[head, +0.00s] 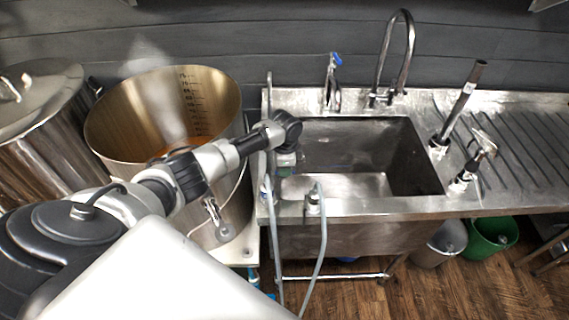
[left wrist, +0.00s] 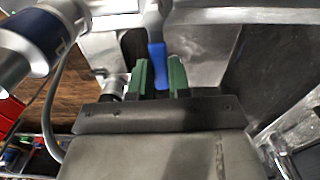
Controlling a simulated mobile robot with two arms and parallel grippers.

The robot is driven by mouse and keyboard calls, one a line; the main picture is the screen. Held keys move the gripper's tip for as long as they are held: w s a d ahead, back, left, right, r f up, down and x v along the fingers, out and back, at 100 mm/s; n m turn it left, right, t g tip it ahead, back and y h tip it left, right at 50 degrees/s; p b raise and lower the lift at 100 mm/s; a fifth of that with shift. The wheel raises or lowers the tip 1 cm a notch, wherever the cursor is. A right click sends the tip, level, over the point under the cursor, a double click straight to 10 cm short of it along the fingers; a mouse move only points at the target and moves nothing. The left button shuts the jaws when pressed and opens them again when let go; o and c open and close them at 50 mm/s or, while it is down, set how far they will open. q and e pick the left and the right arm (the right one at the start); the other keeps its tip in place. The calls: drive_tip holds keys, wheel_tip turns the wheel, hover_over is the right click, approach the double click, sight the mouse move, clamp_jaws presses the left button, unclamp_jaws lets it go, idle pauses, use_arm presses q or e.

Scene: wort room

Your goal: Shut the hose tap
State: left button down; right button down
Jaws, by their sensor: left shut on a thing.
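In the left wrist view a blue tap lever (left wrist: 157,62) on a grey metal stem stands between the green fingertips of my left gripper (left wrist: 160,75). The gripper is shut on this lever. In the head view my left gripper (head: 287,160) points down at the left end of the sink, above the grey hoses (head: 323,235); the lever in its jaws cannot be made out there. Another tap with a blue handle (head: 336,59) stands upright at the back of the sink, apart from the gripper. My right gripper is not in view.
The steel sink (head: 350,207) has a tall curved faucet (head: 407,45) behind it and a ribbed drainboard (head: 530,130) at right. A large open steel pot (head: 110,145) stands left, under my left arm. A green bucket (head: 490,238) and a grey bucket (head: 440,245) stand below.

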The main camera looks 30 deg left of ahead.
use_arm(q)
drive_tip(key=shift+r+m, duration=0.1)
drive_tip(key=shift+m, duration=0.2)
drive_tip(key=c, duration=1.1)
unclamp_jaws()
drive_tip(key=shift+s, duration=0.1)
drive_tip(key=shift+o, duration=0.2)
wheel_tip(320, 180, up, 11)
drive_tip(key=b, duration=0.1)
drive_tip(key=shift+b, duration=0.35)
drive_tip(key=shift+d, duration=0.1)
